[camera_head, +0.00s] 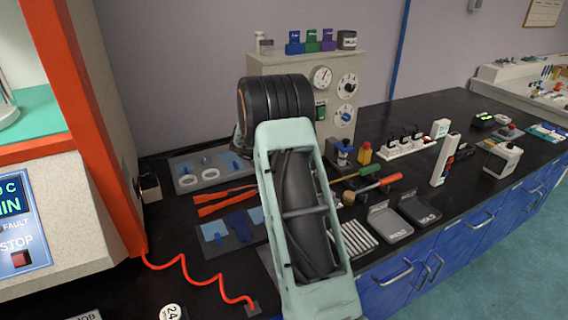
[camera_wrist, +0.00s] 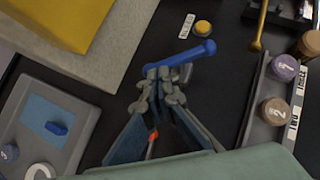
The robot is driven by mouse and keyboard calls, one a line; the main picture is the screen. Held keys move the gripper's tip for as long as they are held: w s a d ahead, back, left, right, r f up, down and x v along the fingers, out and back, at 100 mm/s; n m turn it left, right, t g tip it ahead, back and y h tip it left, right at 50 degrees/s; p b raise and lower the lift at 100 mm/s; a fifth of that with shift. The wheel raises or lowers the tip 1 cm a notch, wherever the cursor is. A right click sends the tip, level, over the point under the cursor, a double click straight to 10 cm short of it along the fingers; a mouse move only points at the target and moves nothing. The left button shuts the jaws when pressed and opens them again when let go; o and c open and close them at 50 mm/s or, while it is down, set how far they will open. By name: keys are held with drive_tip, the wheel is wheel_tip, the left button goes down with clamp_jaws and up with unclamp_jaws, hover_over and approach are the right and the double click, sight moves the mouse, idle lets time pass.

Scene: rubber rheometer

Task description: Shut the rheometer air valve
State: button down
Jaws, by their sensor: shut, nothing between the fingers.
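A blue lever handle (camera_wrist: 185,55), which looks like the air valve's, lies slantwise over the black bench top in the wrist view. Its rounded end points to the upper right, and its other end is at my fingertips. My gripper (camera_wrist: 164,74) is shut and empty, with its tips right at the lever's lower left end. I cannot tell whether they touch it. A small label (camera_wrist: 187,26) and a round yellow cap (camera_wrist: 203,27) are just beyond the lever. In the head view my arm hides the gripper, and I cannot make out the lever there.
A beige gauge cabinet (camera_head: 285,62) stands behind my arm. A grey tray (camera_wrist: 85,118) is left of the gripper in the wrist view. A rack (camera_wrist: 252,120) with numbered round pieces is at right. Dark bench top lies between them. Orange tongs (camera_head: 222,200) lie on the bench.

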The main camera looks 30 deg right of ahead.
drive_tip(key=shift+w+d+m+g+h+p, duration=0.1)
drive_tip(key=shift+w+m+g+h+p, duration=0.3)
drive_tip(key=shift+m+g, duration=0.4)
drive_tip(key=shift+w+d+f+m+g, duration=0.1)
drive_tip(key=shift+w+m+g, duration=0.15)
drive_tip(key=shift+m, duration=0.3)
drive_tip(key=shift+w+d+m+g, duration=0.1)
drive_tip(key=shift+m+g, duration=0.25)
drive_tip(key=shift+m, duration=0.2)
drive_tip(key=shift+w+d, duration=0.1)
drive_tip(key=shift+w, duration=0.15)
drive_tip(key=shift+w+d, duration=0.2)
drive_tip(key=shift+w, duration=0.05)
drive_tip(key=shift+d, duration=0.1)
drive_tip(key=shift+s+d+b, duration=0.3)
drive_tip(key=shift+s+d, duration=0.2)
drive_tip(key=shift+s, duration=0.05)
drive_tip(key=v, duration=1.2)
drive_tip(key=shift+w+a, duration=0.25)
drive_tip(key=shift+a, duration=0.15)
